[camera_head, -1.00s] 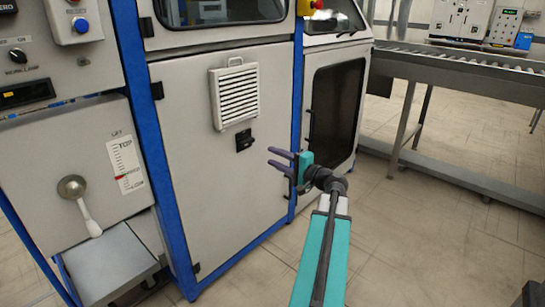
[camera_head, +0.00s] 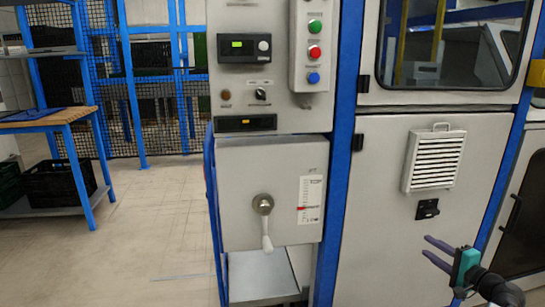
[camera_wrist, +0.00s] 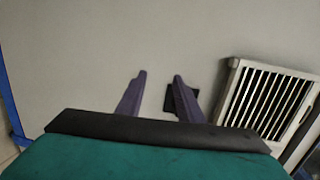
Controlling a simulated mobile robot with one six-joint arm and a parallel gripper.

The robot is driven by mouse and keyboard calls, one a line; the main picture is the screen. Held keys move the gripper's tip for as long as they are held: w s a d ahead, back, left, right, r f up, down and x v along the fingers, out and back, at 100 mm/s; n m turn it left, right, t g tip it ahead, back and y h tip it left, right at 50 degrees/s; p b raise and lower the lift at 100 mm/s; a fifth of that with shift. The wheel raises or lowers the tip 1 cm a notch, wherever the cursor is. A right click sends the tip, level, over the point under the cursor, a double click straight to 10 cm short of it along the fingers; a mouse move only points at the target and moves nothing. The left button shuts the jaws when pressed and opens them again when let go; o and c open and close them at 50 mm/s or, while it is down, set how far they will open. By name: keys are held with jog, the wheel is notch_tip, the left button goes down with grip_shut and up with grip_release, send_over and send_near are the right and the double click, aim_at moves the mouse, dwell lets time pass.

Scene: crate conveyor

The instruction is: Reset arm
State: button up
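My gripper (camera_head: 438,253) is at the lower right of the head view, in front of the grey cabinet door (camera_head: 385,200). Its two purple fingers are apart with nothing between them. In the wrist view my gripper (camera_wrist: 158,90) also shows open and empty, facing the plain grey panel. The black door latch (camera_wrist: 182,100) lies behind the right finger there, and the vent grille (camera_wrist: 268,100) is to its right. I cannot tell the exact gap between the fingertips and the panel.
A lift lever (camera_head: 264,222) sticks out of a grey box at centre, above a metal shelf (camera_head: 262,275). A control panel with buttons (camera_head: 315,52) is above. A wooden-topped table (camera_head: 45,119) and black crate (camera_head: 62,182) stand at left. Floor (camera_head: 150,225) between is clear.

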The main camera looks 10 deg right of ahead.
jog(key=w+a+f+n+g+y+p, duration=0.2)
jog(key=w+a+f+n+g+p, duration=0.15)
jog(key=a+f, duration=0.7)
jog(key=w+a+f+n+g+y+p, duration=0.2)
jog(key=a+f+g+y+p, duration=0.3)
jog(key=a, duration=1)
jog(key=s+a+f+n+g+h+p, duration=0.1)
jog(key=s+a+f+g+p, duration=0.15)
jog(key=a, duration=0.25)
jog(key=s+a+f+n+g+p, duration=0.1)
jog(key=s+a+f, duration=0.2)
jog(key=a, duration=0.2)
jog(key=s+a+f+n+g+h+p, duration=0.1)
jog(key=s+a+f+n+g, duration=0.15)
jog(key=a, duration=0.25)
jog(key=s+a+f+n+g+h+p, duration=0.2)
jog(key=s+a+p, duration=0.3)
jog(key=s, duration=0.6)
jog(key=s+a+f+n+g+h+p, duration=0.2)
jog(key=s+a+n+g+p, duration=0.3)
jog(key=s, duration=0.7)
jog(key=shift+f+n+h, duration=0.2)
jog(key=shift+n+h, duration=0.1)
jog(key=shift+h, duration=0.6)
